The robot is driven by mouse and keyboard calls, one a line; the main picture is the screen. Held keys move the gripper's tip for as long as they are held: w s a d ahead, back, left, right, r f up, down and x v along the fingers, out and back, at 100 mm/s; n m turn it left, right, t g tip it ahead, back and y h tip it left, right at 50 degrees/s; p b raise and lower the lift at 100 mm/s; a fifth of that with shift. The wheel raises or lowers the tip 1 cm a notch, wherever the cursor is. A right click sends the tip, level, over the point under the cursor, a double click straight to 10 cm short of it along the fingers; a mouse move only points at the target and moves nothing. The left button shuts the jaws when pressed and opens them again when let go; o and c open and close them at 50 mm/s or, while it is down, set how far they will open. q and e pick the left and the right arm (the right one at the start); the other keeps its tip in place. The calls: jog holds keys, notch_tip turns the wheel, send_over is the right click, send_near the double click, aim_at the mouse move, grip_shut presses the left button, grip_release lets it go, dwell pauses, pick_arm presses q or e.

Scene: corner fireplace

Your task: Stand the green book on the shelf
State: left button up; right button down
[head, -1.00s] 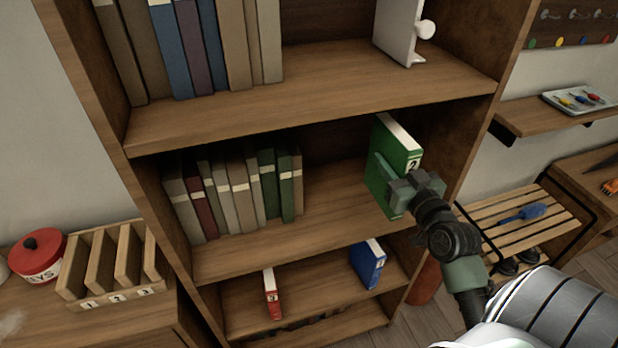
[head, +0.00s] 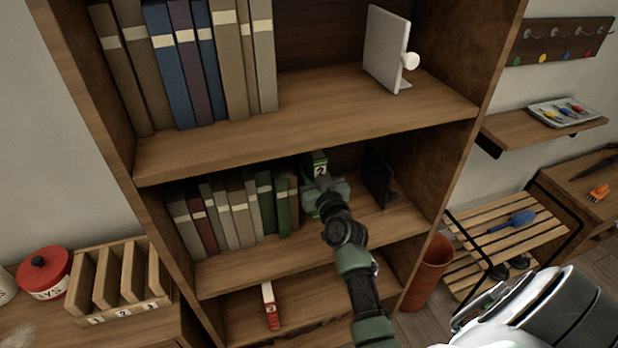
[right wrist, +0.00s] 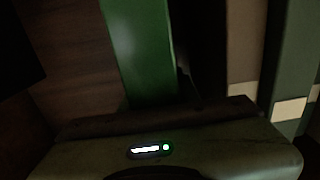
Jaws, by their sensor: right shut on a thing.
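The green book (head: 319,160), with a number 2 label on its spine, is upright inside the middle shelf (head: 270,262). My right gripper (head: 325,190) is shut on it, and the gripper and arm hide most of the book. The book is just right of the row of standing books (head: 228,208). I cannot tell whether its bottom touches the shelf. In the right wrist view, the green book (right wrist: 140,50) rises ahead of the gripper, with darker books to its right. My left gripper is not in view.
A dark bookend (head: 379,178) stands to the right on the middle shelf, with bare wood around it. A white bookend (head: 386,50) stands on the shelf above. The right shelf wall (head: 440,165) bounds the space.

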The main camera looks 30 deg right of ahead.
notch_tip(320, 180, down, 3)
jog(key=shift+d+f, duration=0.1)
jog(key=shift+w+f, duration=0.15)
jog(key=shift+f, duration=0.25)
jog(key=shift+f+b, duration=0.2)
jog(key=shift+b, duration=0.15)
jog(key=c, duration=1.3)
grip_release()
